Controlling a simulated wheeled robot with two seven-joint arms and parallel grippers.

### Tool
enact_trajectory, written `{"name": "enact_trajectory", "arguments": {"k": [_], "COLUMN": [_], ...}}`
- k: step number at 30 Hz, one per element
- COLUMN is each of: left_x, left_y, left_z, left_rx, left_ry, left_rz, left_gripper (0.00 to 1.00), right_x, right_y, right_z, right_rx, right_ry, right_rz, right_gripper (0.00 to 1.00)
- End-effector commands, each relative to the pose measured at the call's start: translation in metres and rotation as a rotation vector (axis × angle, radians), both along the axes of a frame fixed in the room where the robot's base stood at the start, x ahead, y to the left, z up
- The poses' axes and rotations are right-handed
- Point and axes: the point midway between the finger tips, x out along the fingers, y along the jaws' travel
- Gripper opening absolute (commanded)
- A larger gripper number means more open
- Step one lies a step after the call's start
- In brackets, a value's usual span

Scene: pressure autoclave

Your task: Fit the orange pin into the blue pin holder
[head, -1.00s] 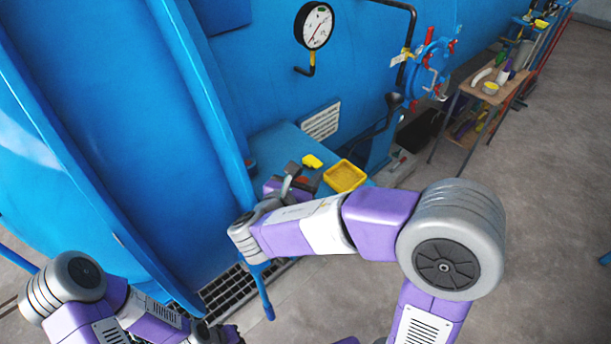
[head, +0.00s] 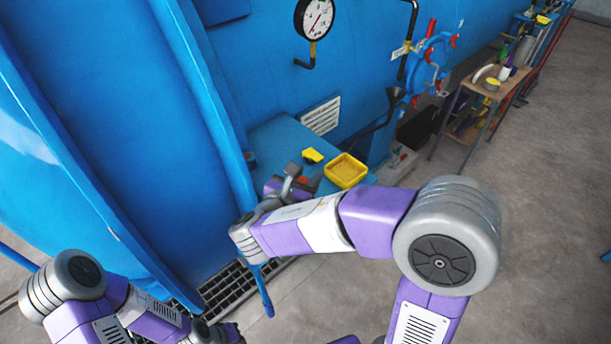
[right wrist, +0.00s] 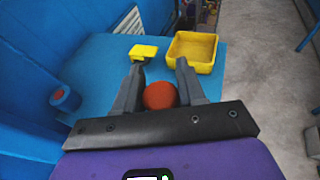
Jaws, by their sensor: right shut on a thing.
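The orange pin (right wrist: 160,96) shows as a rounded red-orange end between the two fingers of my right gripper (right wrist: 160,75) in the right wrist view. The fingers are shut on it, above the blue table. In the head view my right gripper (head: 294,181) is over the near part of the table, and only a bit of the pin shows. A short blue cylinder with a reddish mark (right wrist: 65,98), which looks like the blue pin holder, is left of the gripper, apart from the pin. My left arm is at the lower left of the head view; its fingers are not clear.
The blue table (right wrist: 100,62) carries a yellow tray (right wrist: 193,68) and a small yellow block (right wrist: 143,52) beyond my right fingers. The large blue autoclave wall (head: 120,130) closes off the left. Grey floor lies free at the right.

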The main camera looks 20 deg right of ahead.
Motion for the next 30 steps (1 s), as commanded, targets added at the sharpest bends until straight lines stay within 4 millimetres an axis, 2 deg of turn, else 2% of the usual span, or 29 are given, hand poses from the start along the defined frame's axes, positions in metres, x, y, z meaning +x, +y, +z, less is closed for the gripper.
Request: {"name": "enact_trajectory", "arguments": {"k": [19,20,21,25,30], "left_x": [0.000,0.000,0.000,0.000,0.000], "left_y": [0.000,0.000,0.000,0.000,0.000], "left_z": [-0.013,-0.013,-0.012,-0.012,-0.012], "left_rx": [0.000,0.000,0.000,0.000,0.000], "left_ry": [0.000,0.000,0.000,0.000,0.000], "left_rz": [0.000,0.000,0.000,0.000,0.000], "left_gripper": [0.00,0.00,0.00,0.00,0.00], "right_x": [0.000,0.000,0.000,0.000,0.000], "right_y": [0.000,0.000,0.000,0.000,0.000], "right_z": [-0.017,-0.017,-0.016,-0.016,-0.016], "right_rx": [0.000,0.000,0.000,0.000,0.000], "right_ry": [0.000,0.000,0.000,0.000,0.000], "right_rz": [0.000,0.000,0.000,0.000,0.000], "right_gripper": [0.06,0.42,0.49,0.69,0.69]}}
